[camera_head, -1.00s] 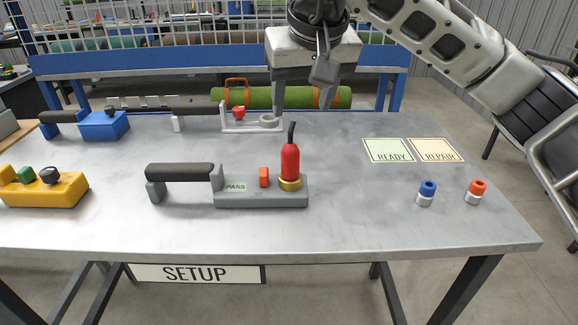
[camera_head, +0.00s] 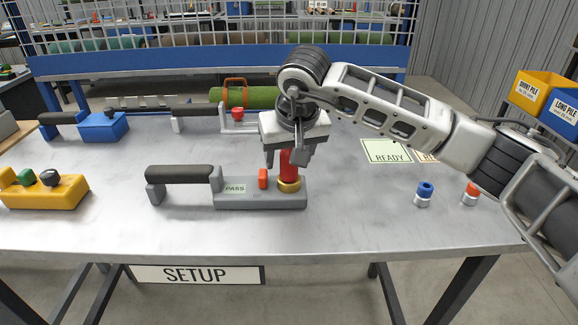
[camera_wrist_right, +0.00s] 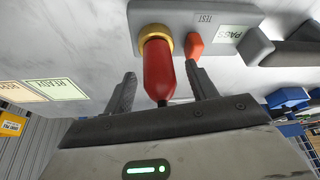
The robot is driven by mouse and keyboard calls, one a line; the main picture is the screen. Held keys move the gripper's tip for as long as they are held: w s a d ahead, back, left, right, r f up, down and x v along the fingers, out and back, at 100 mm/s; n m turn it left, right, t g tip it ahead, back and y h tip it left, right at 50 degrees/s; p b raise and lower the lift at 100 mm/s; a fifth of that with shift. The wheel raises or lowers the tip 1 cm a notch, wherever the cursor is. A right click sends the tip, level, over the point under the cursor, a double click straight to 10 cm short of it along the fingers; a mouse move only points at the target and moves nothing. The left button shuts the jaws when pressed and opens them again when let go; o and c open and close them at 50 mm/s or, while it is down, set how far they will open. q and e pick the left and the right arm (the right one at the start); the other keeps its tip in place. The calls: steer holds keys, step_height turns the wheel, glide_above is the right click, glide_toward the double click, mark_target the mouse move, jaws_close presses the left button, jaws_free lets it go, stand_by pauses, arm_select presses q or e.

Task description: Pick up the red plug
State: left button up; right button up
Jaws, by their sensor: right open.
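The red plug (camera_head: 288,166) stands upright in a brass ring on the grey tester block (camera_head: 262,194), which has a black-handled grip at its left. The upper part of the plug is hidden by my right gripper in the head view. My right gripper (camera_head: 286,157) is open and points down over the plug. In the right wrist view the red plug (camera_wrist_right: 158,72) lies between the two open fingers (camera_wrist_right: 160,90), and I cannot tell whether either touches it. My left gripper is not in view.
A small orange-red block (camera_head: 263,178) sits on the tester close beside the plug. A yellow tool (camera_head: 45,192) and a blue tool (camera_head: 104,126) are at left. Blue-topped (camera_head: 424,194) and orange-topped (camera_head: 470,193) pieces stand at right. The table front is clear.

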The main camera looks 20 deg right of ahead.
steer(key=c, duration=1.1)
steer(key=shift+c, duration=0.7)
steer(key=shift+r, duration=0.15)
